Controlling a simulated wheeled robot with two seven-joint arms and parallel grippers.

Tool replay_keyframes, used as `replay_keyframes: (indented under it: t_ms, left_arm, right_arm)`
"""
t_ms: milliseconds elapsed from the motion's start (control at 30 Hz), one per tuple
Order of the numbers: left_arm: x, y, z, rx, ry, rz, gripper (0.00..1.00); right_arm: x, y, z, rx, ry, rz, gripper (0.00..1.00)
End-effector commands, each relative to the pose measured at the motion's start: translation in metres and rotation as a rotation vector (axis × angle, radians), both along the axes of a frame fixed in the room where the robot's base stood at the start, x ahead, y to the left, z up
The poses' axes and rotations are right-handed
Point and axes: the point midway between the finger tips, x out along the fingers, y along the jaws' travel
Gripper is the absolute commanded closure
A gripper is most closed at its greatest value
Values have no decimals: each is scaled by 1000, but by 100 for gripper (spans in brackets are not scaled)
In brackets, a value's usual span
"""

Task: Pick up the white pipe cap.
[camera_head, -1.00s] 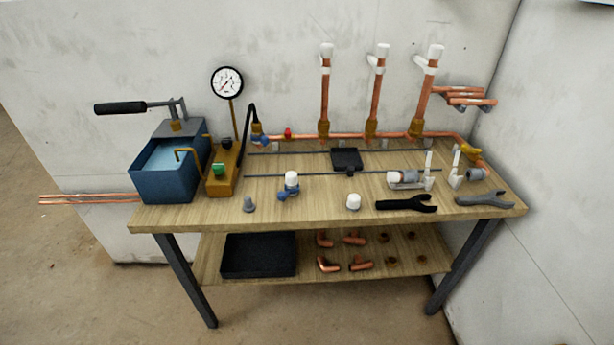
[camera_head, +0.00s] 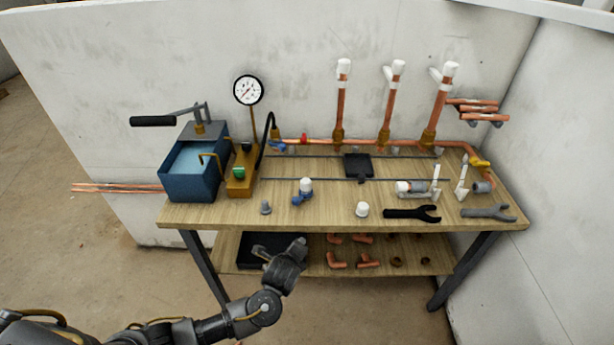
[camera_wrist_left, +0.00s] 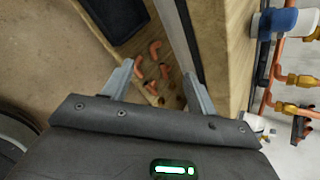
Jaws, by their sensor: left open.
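A small white pipe cap (camera_head: 361,209) stands upright on the front part of the wooden workbench (camera_head: 240,214), left of a black wrench. My left gripper (camera_head: 268,248) is in front of the bench's front edge, below the level of the top, to the left of the cap and well apart from it. In the left wrist view its fingers (camera_wrist_left: 158,70) are spread with nothing between them. A white piece (camera_wrist_left: 257,123) shows at the right there, partly hidden by the gripper body; I cannot tell whether it is the cap. My right gripper is not in view.
A blue valve with a white top (camera_head: 304,189) and a grey fitting (camera_head: 265,207) stand left of the cap. The black wrench (camera_head: 412,213) lies close on its right. The lower shelf holds a black tray (camera_head: 250,243) and copper elbows (camera_head: 366,261). White-topped upright pipes rise behind.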

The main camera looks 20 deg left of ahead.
Motion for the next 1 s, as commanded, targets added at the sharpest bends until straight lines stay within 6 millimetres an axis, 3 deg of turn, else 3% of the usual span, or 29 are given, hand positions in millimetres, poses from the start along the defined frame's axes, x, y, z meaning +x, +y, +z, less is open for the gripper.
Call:
replay_keyframes:
  t_ms: [33,100,200,333,600,767,1000]
  left_arm:
    - [9,-10,41,85,-31,-96,42]
    - [18,-19,75,221,-64,-212,42]
    - [33,-22,109,435,-111,-350,42]
    - [51,-15,136,685,-154,-457,42]
    - [66,-7,155,892,-178,-523,42]
    - [73,-6,150,896,-178,-522,42]
    - [105,-2,138,894,-178,-519,42]
  right_arm:
    - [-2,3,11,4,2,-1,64]
    - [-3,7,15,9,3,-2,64]
    - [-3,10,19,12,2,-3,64]
    - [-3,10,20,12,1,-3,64]
    - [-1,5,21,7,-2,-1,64]
    - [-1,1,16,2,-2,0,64]
    - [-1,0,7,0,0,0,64]
